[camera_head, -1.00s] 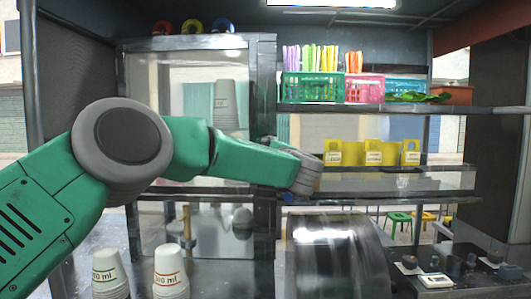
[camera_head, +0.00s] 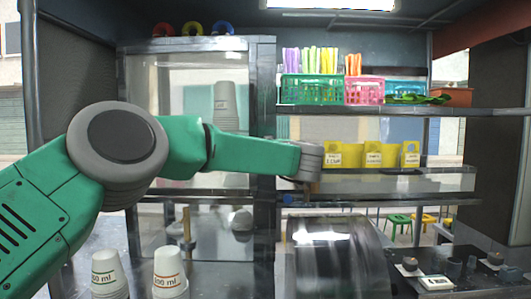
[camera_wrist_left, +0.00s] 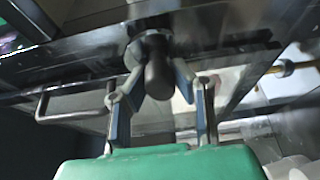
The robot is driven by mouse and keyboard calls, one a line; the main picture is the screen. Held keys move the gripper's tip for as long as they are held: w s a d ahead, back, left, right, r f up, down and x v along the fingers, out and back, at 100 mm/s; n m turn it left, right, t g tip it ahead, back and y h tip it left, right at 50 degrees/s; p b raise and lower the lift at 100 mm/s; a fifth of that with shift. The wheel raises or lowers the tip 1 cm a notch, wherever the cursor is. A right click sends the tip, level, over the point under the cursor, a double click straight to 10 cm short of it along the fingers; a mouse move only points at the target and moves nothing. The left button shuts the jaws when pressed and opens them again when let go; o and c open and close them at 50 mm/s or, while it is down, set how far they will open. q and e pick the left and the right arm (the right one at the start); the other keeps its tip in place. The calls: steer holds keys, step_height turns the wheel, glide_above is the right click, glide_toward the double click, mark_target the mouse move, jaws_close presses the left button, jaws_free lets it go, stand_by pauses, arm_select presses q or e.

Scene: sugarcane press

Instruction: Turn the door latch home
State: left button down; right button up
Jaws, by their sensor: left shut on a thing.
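In the left wrist view, a dark rounded knob (camera_wrist_left: 158,80), which looks like the door latch, sticks out from a dark metal frame (camera_wrist_left: 85,50). My left gripper (camera_wrist_left: 158,75) is shut on this knob, with one finger on each side of it. The fingers and latch are mostly hidden there, so the latch angle cannot be told. My right gripper is not in view.
A bent metal handle (camera_wrist_left: 75,103) is left of the knob in the left wrist view. Shelves with a green basket (camera_head: 312,90) and yellow holders (camera_head: 345,158) are to the right. A curved dark metal drum (camera_head: 335,255) stands below the wrist. Cup stacks (camera_head: 170,275) stand at lower left.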

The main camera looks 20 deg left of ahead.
arm_select(q)
steer(key=shift+d+f, duration=0.15)
steer(key=shift+f, duration=0.3)
steer(key=c, duration=1.6)
jaws_free()
steer(key=shift+o, duration=1.4)
steer(key=shift+w+r, duration=0.15)
steer(key=shift+s+d+r, duration=0.2)
steer(key=shift+s, duration=0.05)
steer(key=v, duration=1.1)
steer(key=shift+d+f, duration=0.2)
steer(key=shift+s, duration=0.15)
steer(key=shift+f, duration=0.1)
